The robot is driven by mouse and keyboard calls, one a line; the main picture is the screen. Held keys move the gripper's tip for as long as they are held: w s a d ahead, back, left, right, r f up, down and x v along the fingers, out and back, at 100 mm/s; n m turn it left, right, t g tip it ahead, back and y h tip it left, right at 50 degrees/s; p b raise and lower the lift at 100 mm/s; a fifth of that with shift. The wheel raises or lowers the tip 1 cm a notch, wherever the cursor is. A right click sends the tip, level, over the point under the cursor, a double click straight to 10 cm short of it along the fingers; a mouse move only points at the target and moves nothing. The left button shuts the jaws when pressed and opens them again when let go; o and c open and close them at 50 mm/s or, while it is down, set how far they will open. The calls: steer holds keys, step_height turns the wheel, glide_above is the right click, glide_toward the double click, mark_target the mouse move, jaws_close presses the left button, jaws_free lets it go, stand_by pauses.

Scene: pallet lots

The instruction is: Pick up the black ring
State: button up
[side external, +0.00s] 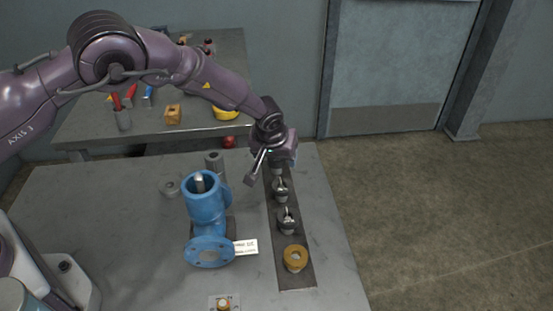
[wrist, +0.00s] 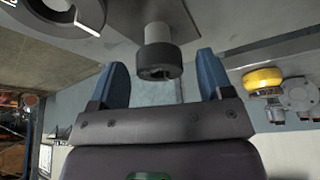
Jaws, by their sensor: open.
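The black ring (wrist: 158,65) is a short dark collar on the end of a light grey peg, seen large in the wrist view. My gripper (wrist: 162,78) is open, its two blue fingers apart on either side of the ring in that picture. I cannot tell whether the fingertips reach the ring's depth, and nothing shows held. In the side view my gripper (side external: 274,160) is low over the far end of a dark strip, hiding most of what stands beneath it.
The dark strip (side external: 271,228) bears several fittings in a row, with a tan ring (side external: 295,258) nearest. A blue flanged valve body (side external: 206,205) stands to its left beside a white label (side external: 245,247). A second table (side external: 85,132) behind holds tools. The table's left part is mostly clear.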

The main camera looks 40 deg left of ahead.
steer(key=c, duration=1)
steer(key=shift+r, duration=0.15)
